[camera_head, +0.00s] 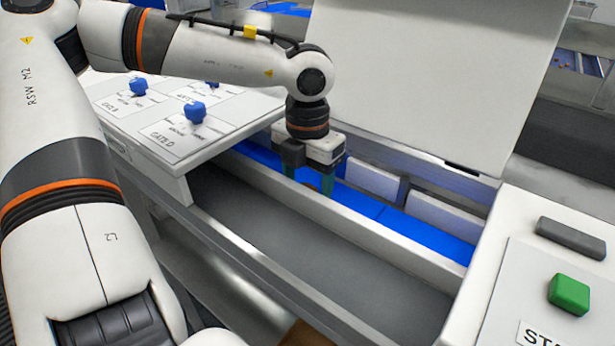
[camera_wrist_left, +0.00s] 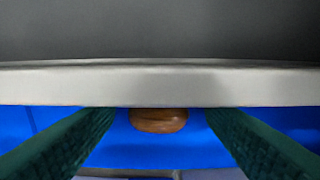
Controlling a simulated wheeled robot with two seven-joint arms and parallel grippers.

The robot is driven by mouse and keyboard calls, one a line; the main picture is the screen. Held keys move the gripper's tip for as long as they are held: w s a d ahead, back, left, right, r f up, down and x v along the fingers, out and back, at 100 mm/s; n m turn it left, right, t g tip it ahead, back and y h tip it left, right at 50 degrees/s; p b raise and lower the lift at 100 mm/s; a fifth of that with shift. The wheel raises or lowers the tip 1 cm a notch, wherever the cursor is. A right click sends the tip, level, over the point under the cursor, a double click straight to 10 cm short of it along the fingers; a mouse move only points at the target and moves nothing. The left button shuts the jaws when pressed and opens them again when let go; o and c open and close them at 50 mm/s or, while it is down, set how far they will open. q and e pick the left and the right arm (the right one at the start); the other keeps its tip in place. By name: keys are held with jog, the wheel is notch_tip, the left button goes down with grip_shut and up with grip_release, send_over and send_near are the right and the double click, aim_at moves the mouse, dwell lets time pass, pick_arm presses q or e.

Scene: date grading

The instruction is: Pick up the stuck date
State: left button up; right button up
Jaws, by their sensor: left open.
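The stuck date (camera_wrist_left: 158,120) is a brown oval on the blue channel floor in the left wrist view. It lies between the two green fingers of my left gripper (camera_wrist_left: 160,122), with a gap on each side, and its upper edge is close to the pale rail. In the head view my left gripper (camera_head: 314,180) reaches down into the blue channel (camera_head: 375,208), and a small brown part of the date (camera_head: 312,187) shows between its fingers. The left gripper is open. My right gripper is not in view.
A metal rail (camera_head: 350,230) separates the blue channel from a grey belt (camera_head: 310,240). A raised white lid (camera_head: 430,70) stands behind the channel. A panel with blue knobs (camera_head: 194,112) is at left, and a green button (camera_head: 569,294) is at right.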

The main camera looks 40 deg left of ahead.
pick_arm(q)
jog(key=c, duration=0.8)
jog(key=shift+r, duration=0.1)
jog(key=shift+c, duration=0.2)
